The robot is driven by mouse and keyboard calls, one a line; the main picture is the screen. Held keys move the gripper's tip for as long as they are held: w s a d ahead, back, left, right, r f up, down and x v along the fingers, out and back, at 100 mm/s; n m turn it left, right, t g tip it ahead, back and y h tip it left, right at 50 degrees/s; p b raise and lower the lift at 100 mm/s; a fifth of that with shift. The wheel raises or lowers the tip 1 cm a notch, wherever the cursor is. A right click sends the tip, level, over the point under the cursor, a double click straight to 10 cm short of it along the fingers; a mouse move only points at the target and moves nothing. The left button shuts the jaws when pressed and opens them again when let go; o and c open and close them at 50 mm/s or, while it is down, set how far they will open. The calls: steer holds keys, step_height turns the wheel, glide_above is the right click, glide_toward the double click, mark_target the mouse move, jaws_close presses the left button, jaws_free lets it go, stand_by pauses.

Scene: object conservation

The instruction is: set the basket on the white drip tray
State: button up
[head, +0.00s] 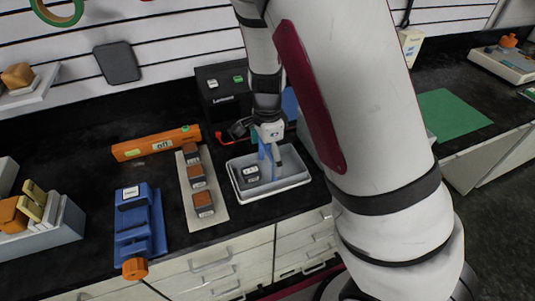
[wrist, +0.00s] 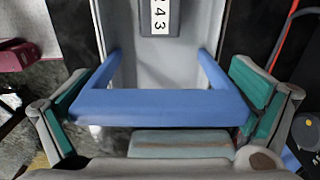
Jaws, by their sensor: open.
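A white, shallow-walled tray (head: 298,181) stands on the dark counter below my gripper (head: 270,143). A dark block with a white label (head: 250,174) lies in it; in the wrist view a grey labelled piece (wrist: 159,18) shows at the top. A blue U-shaped frame (wrist: 160,106), perhaps the basket's handle, spans the space between my open fingers in the wrist view. Its thin blue side shows below my gripper in the head view (head: 262,150). I cannot tell whether the fingers touch it. The rest of the basket is not clearly visible.
Left of the tray, a beige strip (head: 213,219) holds 3 brown-topped blocks. A blue fixture (head: 138,222) and an orange bar (head: 157,144) lie farther left. A black box (head: 220,92) stands behind the tray. A green mat (head: 450,113) lies at right.

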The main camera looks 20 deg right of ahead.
step_height(320, 180, up, 11)
steer(key=shift+r+p, duration=0.2)
steer(key=shift+p, duration=0.35)
steer(key=shift+r, duration=0.55)
steer(key=s+r+n+t, duration=0.2)
steer(key=s+r+n, duration=0.6)
steer(key=s+n, duration=0.1)
steer(key=s+r+n+t, duration=0.3)
steer(key=s+r+n, duration=0.5)
steer(key=s, duration=0.4)
steer(key=shift+n, duration=0.5)
steer(key=shift+s, duration=0.1)
steer(key=shift+d, duration=0.1)
